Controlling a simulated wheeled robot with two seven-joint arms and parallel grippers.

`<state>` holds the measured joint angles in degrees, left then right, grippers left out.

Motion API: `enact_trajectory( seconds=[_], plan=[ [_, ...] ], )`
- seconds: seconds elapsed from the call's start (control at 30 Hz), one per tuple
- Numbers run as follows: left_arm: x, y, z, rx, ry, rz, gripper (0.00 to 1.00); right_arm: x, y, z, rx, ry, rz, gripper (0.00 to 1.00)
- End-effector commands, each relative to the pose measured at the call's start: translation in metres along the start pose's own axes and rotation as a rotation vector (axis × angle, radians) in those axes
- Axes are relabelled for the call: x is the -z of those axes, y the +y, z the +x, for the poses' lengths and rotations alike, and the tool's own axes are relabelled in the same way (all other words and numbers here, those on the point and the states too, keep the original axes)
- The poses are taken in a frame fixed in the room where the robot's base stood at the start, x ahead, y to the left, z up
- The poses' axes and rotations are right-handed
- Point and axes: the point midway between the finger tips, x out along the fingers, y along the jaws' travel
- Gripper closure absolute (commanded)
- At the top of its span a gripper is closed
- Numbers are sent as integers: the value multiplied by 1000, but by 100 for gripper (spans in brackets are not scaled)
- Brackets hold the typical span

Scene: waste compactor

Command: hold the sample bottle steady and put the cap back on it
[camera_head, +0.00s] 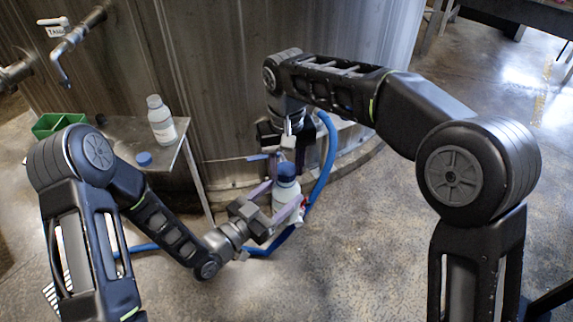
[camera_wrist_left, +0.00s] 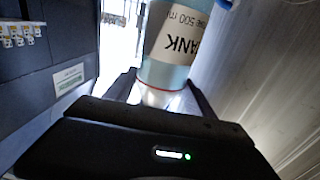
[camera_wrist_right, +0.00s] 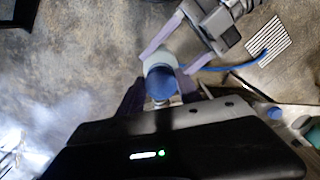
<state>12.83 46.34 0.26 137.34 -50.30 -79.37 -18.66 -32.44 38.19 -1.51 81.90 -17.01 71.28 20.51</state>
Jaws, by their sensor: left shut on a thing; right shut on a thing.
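The sample bottle (camera_head: 287,190) is upright with a blue cap (camera_head: 286,171) at its top. My left gripper (camera_head: 283,197) is shut on the bottle from the side. The left wrist view shows its upside-down label (camera_wrist_left: 180,38) and pale shoulder between the fingers; the cap end is hidden there. My right gripper (camera_head: 287,158) comes from above and is shut on the blue cap, which shows between its fingers in the right wrist view (camera_wrist_right: 160,82). The cap is in line with the bottle's neck. I cannot tell whether it is seated or threaded.
A small metal table (camera_head: 183,152) at the left bears another, uncapped bottle (camera_head: 161,122), a loose blue cap (camera_head: 144,159) and a green bin (camera_head: 50,124). A blue hose (camera_head: 329,165) curves close by my grippers. A large steel tank (camera_head: 215,65) stands behind.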

Motion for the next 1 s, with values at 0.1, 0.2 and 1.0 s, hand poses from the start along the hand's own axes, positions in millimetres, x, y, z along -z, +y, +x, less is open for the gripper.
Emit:
enact_trajectory(
  seconds=[0.1, 0.2, 1.0],
  plan=[
    [1, 0, 0, 0, 3, 1, 100, 0, 0, 0, 0, 0, 0, 96],
    [1, 0, 0, 0, 3, 1, 100, 0, 0, 0, 0, 0, 0, 96],
    [1, 0, 0, 0, 3, 1, 100, 0, 0, 8, 0, 0, 0, 96]
  ],
)
